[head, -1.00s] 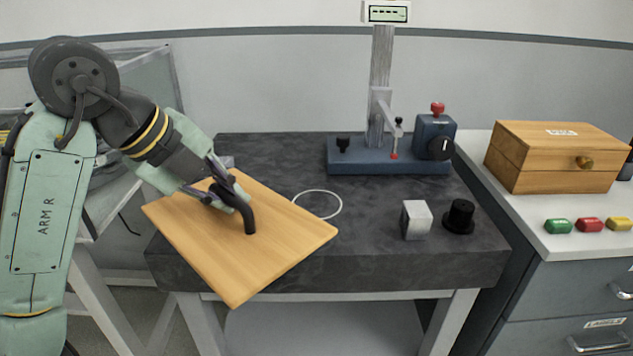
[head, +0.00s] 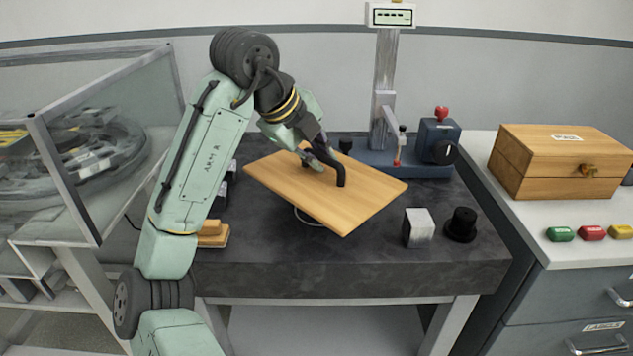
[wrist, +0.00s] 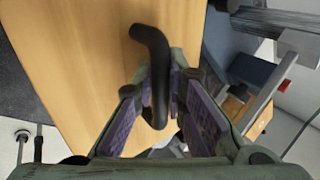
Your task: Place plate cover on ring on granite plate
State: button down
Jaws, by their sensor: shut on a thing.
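The plate cover (head: 300,183) is a flat wooden board with a dark bent handle (head: 340,172). My gripper (head: 322,166) is shut on that handle and holds the cover in the air above the granite plate (head: 290,250). In the wrist view the handle (wrist: 158,85) stands between my two finger pads, with the board (wrist: 75,60) beyond it.
A blue gauge stand (head: 385,155) stands at the back of the granite, close to the cover's right side. A metal block (head: 418,228) and a black knob (head: 461,224) stand at the right. Small wooden pieces (head: 212,234) lie at the left. The front of the granite is clear.

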aim_at(316, 187)
jog(key=shift+s+a+f, duration=0.1)
jog(key=shift+f, duration=1.6)
jog(key=shift+a+f, duration=0.1)
jog(key=shift+f, duration=1.6)
jog(key=c, duration=1.6)
grip_release()
jog(key=shift+c, duration=0.2)
